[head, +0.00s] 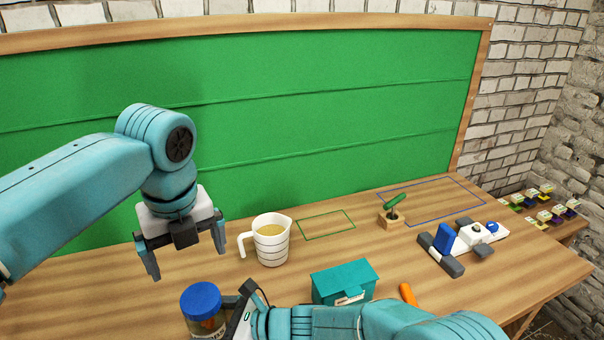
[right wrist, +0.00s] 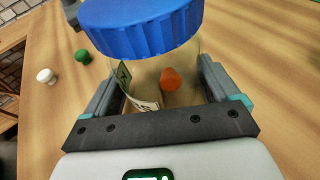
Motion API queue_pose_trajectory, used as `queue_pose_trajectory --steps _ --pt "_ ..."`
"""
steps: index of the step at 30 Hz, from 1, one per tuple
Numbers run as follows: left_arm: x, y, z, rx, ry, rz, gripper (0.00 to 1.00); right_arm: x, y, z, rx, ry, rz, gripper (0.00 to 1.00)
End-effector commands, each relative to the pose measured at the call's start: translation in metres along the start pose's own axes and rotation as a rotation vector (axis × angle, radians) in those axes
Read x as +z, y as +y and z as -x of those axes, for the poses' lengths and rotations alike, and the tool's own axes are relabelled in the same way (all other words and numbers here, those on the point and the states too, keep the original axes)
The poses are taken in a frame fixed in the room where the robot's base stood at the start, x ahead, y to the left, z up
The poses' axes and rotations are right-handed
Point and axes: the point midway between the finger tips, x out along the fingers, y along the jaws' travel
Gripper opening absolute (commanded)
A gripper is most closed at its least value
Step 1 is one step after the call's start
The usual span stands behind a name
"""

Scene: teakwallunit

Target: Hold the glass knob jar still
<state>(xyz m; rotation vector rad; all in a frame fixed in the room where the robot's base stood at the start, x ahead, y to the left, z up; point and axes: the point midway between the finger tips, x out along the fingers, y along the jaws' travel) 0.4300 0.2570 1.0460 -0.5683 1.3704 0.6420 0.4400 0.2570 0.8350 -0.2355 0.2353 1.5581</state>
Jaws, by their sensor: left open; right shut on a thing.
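The glass knob jar (head: 203,318) has a blue screw lid and stands at the front of the wooden table in the head view, cut off by the lower edge. In the right wrist view the jar (right wrist: 150,75) sits between the two fingers, with an orange knob and a paper label showing through the glass. My right gripper (right wrist: 155,90) is shut on the jar's body below the lid. My left gripper (head: 184,262) is open and empty, above the table behind and left of the jar.
A white measuring jug (head: 271,245) with yellowish content stands behind the jar. A teal box (head: 343,283) and an orange handle (head: 408,294) lie right of it. Green (right wrist: 83,56) and white (right wrist: 46,76) knobs lie near the jar. Outlined areas (head: 328,225) behind are bare.

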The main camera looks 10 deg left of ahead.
Motion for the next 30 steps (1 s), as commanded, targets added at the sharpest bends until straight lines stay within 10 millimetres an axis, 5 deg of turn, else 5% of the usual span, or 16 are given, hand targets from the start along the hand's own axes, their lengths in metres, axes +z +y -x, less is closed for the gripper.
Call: queue_pose_trajectory --steps 2,30 --pt "0.000 0.000 0.000 0.000 0.000 0.000 1.00 0.000 0.000 0.000 -0.001 0.000 0.000 1.00" --pt "0.001 0.000 0.008 0.000 0.000 0.000 1.00 0.014 0.000 0.004 0.000 0.000 0.000 1.00"
